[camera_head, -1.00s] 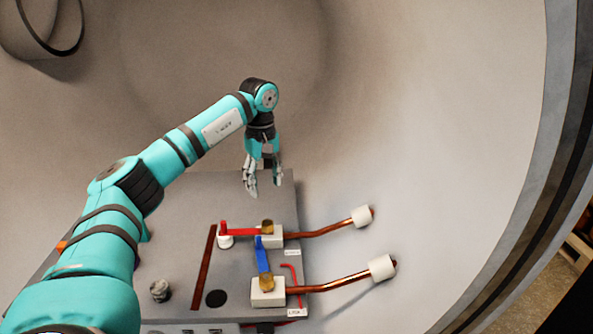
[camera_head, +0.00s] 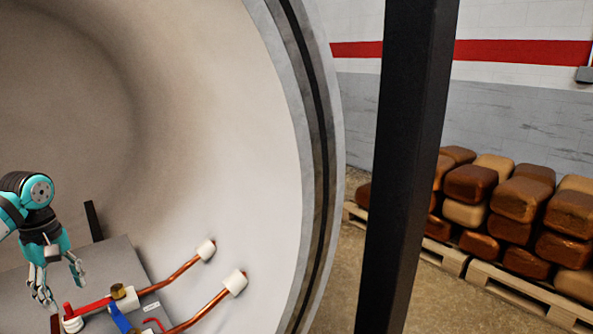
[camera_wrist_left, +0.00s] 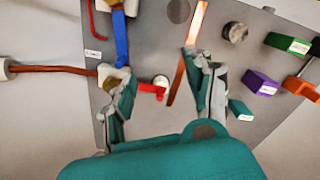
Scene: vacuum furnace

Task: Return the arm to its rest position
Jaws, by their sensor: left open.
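My left gripper (camera_head: 58,278) is at the lower left of the head view, above the far part of the grey panel (camera_head: 105,262) inside the furnace chamber. It also shows in the left wrist view (camera_wrist_left: 160,95), where its two fingers are spread apart with nothing held between them. A red handle (camera_head: 88,307) and a blue handle (camera_head: 120,317) are on the panel, near the gripper. In the left wrist view the red handle (camera_wrist_left: 150,89) appears between the fingers, beyond them. My right gripper is not in view.
Two copper pipes (camera_head: 172,276) run from the panel to the chamber wall. The round chamber rim (camera_head: 320,150) and a dark post (camera_head: 405,150) stand to the right. Pallets of brown bundles (camera_head: 500,205) are beyond. Green (camera_wrist_left: 287,43) and purple (camera_wrist_left: 261,83) blocks lie on the panel.

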